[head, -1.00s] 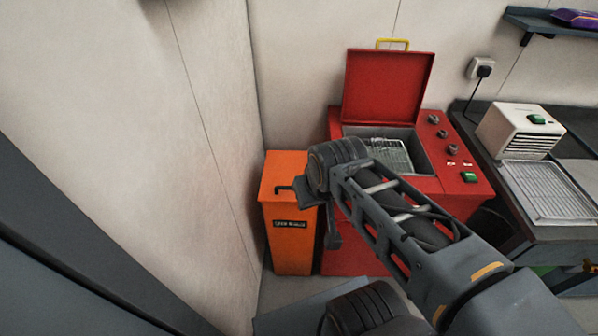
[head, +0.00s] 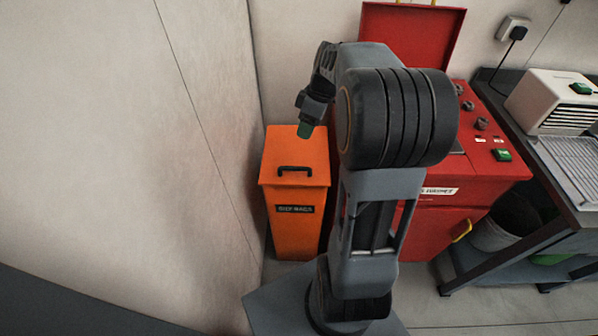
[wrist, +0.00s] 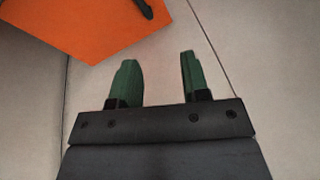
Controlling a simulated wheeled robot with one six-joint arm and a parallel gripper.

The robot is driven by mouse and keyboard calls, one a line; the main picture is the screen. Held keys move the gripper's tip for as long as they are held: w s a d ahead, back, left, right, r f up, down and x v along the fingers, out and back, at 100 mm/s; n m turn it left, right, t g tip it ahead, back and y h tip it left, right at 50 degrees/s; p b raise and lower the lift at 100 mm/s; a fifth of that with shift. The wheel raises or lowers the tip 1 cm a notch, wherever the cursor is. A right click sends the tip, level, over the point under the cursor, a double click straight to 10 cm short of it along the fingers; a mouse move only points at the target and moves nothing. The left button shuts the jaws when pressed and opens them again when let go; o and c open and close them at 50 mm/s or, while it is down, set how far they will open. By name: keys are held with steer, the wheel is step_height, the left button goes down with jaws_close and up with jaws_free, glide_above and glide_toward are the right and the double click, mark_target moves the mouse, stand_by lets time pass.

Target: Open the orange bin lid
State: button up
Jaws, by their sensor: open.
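The orange bin (head: 296,225) stands against the wall, left of the red machine. Its lid (head: 310,160) is shut, with a dark handle (head: 295,169) near the front edge. My gripper (head: 305,130) is above the lid's back part, apart from it, pointing down. In the wrist view my gripper (wrist: 155,75) shows two green fingers spread apart with nothing between them. The orange lid (wrist: 95,25) shows at the top left there, and part of the dark handle (wrist: 144,8) is cut off by the top edge.
The red machine (head: 432,235) with its raised red lid (head: 410,28) stands right of the bin, partly behind my arm. A workbench (head: 565,190) with a white heater-like box (head: 555,100) is at the far right. A grey bucket (head: 497,230) sits beneath it. The pale wall (head: 200,150) closes the left side.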

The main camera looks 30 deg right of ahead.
steer(key=w+d+f+n+y+b, duration=0.1)
steer(key=w+d+f+n, duration=0.1)
steer(key=d+f, duration=0.25)
glide_above(299, 164)
steer(key=s+a, duration=0.2)
steer(key=s, duration=0.2)
steer(key=shift+n, duration=0.3)
step_height(299, 164, down, 13)
steer(key=shift+s+a+f, duration=0.1)
jaws_close()
